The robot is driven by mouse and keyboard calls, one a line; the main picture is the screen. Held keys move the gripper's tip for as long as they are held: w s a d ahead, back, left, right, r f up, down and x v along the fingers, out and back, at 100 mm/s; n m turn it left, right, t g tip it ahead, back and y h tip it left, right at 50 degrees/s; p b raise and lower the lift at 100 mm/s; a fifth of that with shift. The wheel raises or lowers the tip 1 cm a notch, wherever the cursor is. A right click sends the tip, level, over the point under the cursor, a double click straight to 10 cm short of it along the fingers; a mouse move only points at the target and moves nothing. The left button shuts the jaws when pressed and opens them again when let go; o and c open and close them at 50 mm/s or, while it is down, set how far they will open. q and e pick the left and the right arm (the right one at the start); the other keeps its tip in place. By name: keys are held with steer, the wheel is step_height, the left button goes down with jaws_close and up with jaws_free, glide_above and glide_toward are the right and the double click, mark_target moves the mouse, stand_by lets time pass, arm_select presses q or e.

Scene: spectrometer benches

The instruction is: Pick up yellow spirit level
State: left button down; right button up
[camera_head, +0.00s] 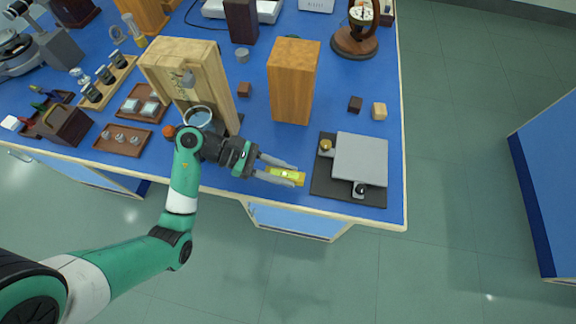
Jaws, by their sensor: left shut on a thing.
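The yellow spirit level (287,174) is a small yellow bar with a greenish vial, near the front edge of the blue bench, left of a dark plate. My left gripper (282,172) comes from the left with its two fingers on either side of the level, shut on it. Whether the level touches the bench or hangs just above it, I cannot tell. My right gripper is not in view.
A grey platform on a dark base (361,158) stands just right of the level. A tall wooden block (293,82) and a wooden frame (171,67) stand behind. The blue bench top (265,143) is bare behind the gripper.

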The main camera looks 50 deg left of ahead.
arm_select(q)
steer(key=s+d+r+p, duration=0.3)
steer(key=s+d+r, duration=0.2)
steer(key=s, duration=0.4)
steer(key=shift+s+d+r, duration=0.35)
steer(key=shift+d+r, duration=0.05)
steer(key=shift+r, duration=0.35)
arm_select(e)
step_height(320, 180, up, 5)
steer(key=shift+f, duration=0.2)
